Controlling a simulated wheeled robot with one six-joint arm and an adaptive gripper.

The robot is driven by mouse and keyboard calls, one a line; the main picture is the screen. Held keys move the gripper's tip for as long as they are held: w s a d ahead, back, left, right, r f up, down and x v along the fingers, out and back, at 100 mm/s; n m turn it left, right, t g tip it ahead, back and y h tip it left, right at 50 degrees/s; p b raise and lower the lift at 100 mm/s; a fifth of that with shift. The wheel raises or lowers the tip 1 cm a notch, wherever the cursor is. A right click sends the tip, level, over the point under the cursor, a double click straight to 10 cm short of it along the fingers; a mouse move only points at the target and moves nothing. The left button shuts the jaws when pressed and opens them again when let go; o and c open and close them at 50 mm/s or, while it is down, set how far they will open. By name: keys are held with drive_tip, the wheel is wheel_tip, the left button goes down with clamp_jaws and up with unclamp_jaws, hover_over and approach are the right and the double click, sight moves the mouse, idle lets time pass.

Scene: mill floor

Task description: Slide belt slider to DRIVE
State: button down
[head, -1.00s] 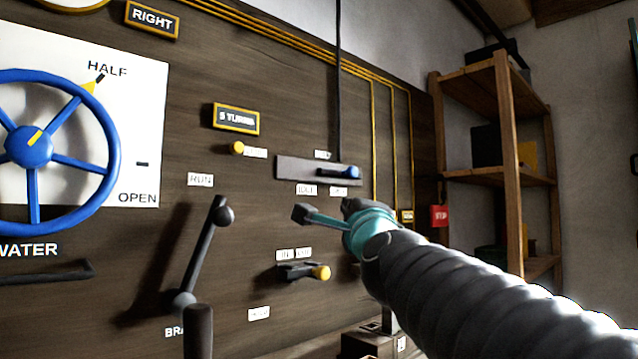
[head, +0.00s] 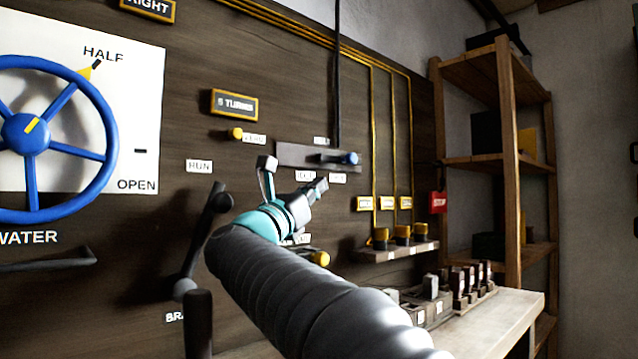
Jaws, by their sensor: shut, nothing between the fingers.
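The belt slider is a dark plate (head: 290,153) on the wooden wall panel in the head view. Its blue knob (head: 350,158) sits at the right end of a dark stem, toward the plate's right side. Two small white labels hang under the plate, the left one (head: 305,176) and the right one (head: 338,178); their print is too small to read surely. I cannot tell exactly where the stem meets the slot. My gripper (head: 293,180), teal and grey, is shut and empty, just below the plate and left of the knob, apart from the knob.
A blue water wheel (head: 27,133) and a dark brake lever (head: 203,235) are at left. A yellow-knobbed control (head: 319,258) is partly behind my arm. Yellow-topped posts (head: 402,232) stand on a small ledge at right, above a bench (head: 490,318). A wooden shelf (head: 507,150) stands beyond.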

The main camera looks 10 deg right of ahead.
sight(349, 161)
drive_tip(key=p+x, duration=0.3)
drive_tip(key=x, duration=0.7)
drive_tip(key=shift+w+d+r, duration=0.1)
drive_tip(key=shift+r, duration=0.05)
drive_tip(key=shift+w+d+r, duration=0.2)
drive_tip(key=shift+w+d, duration=0.2)
drive_tip(key=shift+w, duration=0.05)
